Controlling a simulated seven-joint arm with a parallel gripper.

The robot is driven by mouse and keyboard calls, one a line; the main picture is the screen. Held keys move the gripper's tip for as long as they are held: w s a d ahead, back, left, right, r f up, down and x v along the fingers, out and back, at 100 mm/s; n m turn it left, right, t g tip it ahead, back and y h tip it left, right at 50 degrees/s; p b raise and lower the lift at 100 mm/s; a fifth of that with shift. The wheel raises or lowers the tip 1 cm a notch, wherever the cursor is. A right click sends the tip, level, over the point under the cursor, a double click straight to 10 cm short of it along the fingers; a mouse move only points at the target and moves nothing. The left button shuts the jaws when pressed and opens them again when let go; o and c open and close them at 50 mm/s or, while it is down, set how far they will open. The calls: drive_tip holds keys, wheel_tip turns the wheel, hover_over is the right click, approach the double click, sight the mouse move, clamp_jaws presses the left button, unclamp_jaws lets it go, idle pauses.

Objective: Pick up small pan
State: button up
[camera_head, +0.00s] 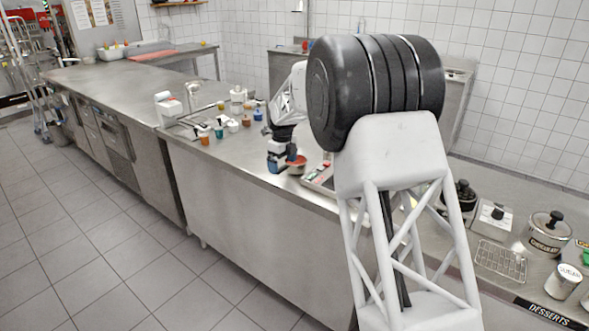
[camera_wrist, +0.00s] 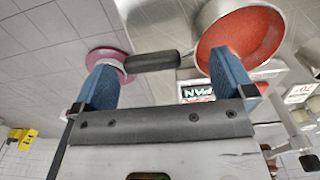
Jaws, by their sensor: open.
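The small pan (camera_wrist: 247,35) has a red inside and a pale metal outer wall. It is at the upper right of the wrist view, with its dark grey handle (camera_wrist: 152,61) pointing left. My gripper (camera_wrist: 165,66) is open, its blue fingers spread wide. The handle shows between the fingertips; I cannot tell how deep it lies between them. The right finger overlaps the pan's edge in the picture; contact is unclear. In the head view my gripper (camera_head: 284,162) is low over the counter's front edge, with the reddish pan (camera_head: 299,166) just beside it, partly hidden.
A pink round object (camera_wrist: 110,58) shows behind the left finger. A PAN label (camera_wrist: 197,92) lies by the pan. On the counter (camera_head: 185,145), several small jars stand left of my gripper and a tray (camera_head: 320,180) lies right. My arm hides the counter's middle.

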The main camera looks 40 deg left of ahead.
sight(283, 166)
drive_tip(key=shift+f, duration=1.85)
drive_tip(key=shift+c, duration=0.3)
drive_tip(key=c, duration=0.6)
drive_tip(key=shift+r, duration=0.1)
drive_tip(key=shift+r, duration=1.55)
drive_tip(key=shift+s+d+r, duration=0.1)
drive_tip(key=shift+d, duration=0.05)
drive_tip(key=shift+s+d+r, duration=0.25)
drive_tip(key=shift+s+d, duration=1.45)
drive_tip(key=shift+d, duration=0.3)
drive_tip(key=shift+s+d+r, duration=0.25)
drive_tip(key=shift+s+d, duration=1.45)
drive_tip(key=shift+d, duration=0.25)
drive_tip(key=shift+s+d+r, duration=0.25)
drive_tip(key=shift+s+d, duration=1.45)
drive_tip(key=shift+d, duration=0.3)
